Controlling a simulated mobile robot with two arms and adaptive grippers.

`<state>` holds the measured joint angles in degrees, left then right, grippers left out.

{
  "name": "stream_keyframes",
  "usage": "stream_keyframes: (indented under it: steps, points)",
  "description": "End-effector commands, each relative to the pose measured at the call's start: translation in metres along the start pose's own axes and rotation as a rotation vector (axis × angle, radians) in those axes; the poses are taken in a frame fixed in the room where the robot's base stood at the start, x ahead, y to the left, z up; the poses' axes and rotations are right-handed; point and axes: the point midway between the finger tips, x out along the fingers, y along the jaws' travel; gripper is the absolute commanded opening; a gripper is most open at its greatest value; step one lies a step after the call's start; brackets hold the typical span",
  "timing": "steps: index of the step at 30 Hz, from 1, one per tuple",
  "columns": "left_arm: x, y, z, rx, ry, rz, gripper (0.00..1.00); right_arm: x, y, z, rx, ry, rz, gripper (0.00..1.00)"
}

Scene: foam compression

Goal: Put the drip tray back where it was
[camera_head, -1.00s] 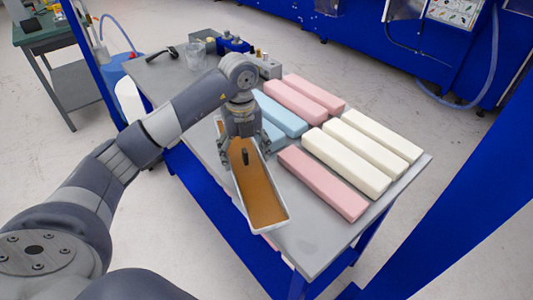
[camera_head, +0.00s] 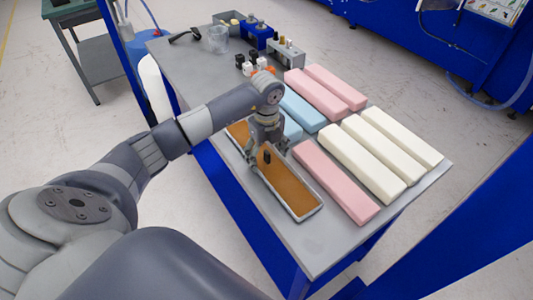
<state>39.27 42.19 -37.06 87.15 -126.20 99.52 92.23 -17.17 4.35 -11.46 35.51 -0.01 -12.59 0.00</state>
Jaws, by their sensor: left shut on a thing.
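The drip tray (camera_head: 295,190) is a long, shallow, pale-rimmed tray with a brown inside. It lies lengthwise along the left side of the table, beside the near pink foam block. The tray's far part (camera_head: 237,131) shows beyond my gripper. I cannot tell whether its underside touches the table. My right gripper is not in view.
Pink (camera_head: 335,182), white (camera_head: 362,163) and blue (camera_head: 301,108) foam blocks lie on the grey table (camera_head: 310,246) right of the tray. A clear beaker (camera_head: 217,39) and small blue and grey devices stand at the far end. The near table corner is bare.

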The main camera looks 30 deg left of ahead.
Motion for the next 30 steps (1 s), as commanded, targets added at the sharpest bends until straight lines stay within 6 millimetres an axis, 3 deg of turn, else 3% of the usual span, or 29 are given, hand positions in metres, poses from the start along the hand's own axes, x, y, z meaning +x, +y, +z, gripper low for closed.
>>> stream_keyframes:
  steps: [11,12,14,25,30]
  points:
    - [0.008,0.000,0.001,0.001,-0.001,-0.002,0.43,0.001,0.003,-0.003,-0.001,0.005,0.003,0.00]
    - [0.007,0.000,0.001,0.000,-0.001,-0.001,0.84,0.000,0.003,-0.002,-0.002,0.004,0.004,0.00]
    - [0.007,0.000,0.001,0.000,-0.001,-0.001,0.95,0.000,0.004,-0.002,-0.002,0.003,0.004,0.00]
    - [0.006,0.000,0.001,0.000,-0.001,-0.001,0.95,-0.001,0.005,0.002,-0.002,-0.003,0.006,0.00]
    - [-0.003,-0.001,0.001,0.000,-0.003,-0.004,0.95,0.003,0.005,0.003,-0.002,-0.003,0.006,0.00]
